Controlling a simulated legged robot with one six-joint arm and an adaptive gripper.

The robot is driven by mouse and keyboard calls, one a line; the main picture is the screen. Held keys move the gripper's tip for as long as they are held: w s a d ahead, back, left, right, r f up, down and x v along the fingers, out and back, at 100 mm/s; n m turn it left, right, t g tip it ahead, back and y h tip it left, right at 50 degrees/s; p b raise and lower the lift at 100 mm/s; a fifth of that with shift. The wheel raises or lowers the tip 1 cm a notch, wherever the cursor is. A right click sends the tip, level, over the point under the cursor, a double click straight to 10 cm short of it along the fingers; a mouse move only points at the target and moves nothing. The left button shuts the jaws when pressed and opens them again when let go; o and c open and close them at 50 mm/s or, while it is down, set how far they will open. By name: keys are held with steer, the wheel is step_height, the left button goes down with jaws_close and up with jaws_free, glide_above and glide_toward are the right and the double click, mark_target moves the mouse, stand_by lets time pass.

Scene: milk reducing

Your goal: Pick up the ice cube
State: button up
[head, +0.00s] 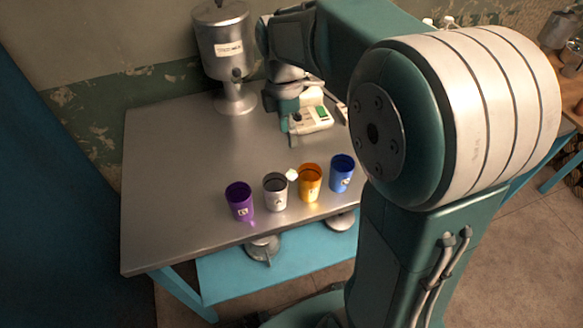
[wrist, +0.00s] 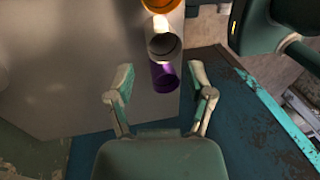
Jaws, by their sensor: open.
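A small white ice cube (head: 291,174) shows between the grey cup (head: 275,193) and the orange cup (head: 309,184), near rim height. I cannot tell what it rests on. In the wrist view it is a bright patch (wrist: 160,22) between the same two cups. My gripper (wrist: 160,70) is open, with its fingers spread and nothing between them that I can see as held. The ice cube lies beyond the fingertips in the wrist view, past the purple cup (wrist: 164,78). In the head view my fingers are hard to make out.
The purple cup (head: 240,202) and blue cup (head: 342,173) stand at the ends of the cup row, near the front edge of the metal table (head: 165,190). A metal dispenser (head: 222,45) stands at the back. The table's left part is clear.

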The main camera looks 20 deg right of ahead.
mark_target(291, 170)
steer(key=f, duration=0.3)
steer(key=s+f, duration=0.1)
steer(key=f, duration=0.3)
steer(key=s+f, duration=0.1)
steer(key=f, duration=0.2)
steer(key=shift+f, duration=0.4)
steer(key=shift+c, duration=0.3)
steer(key=c, duration=0.8)
steer(key=shift+r, duration=0.1)
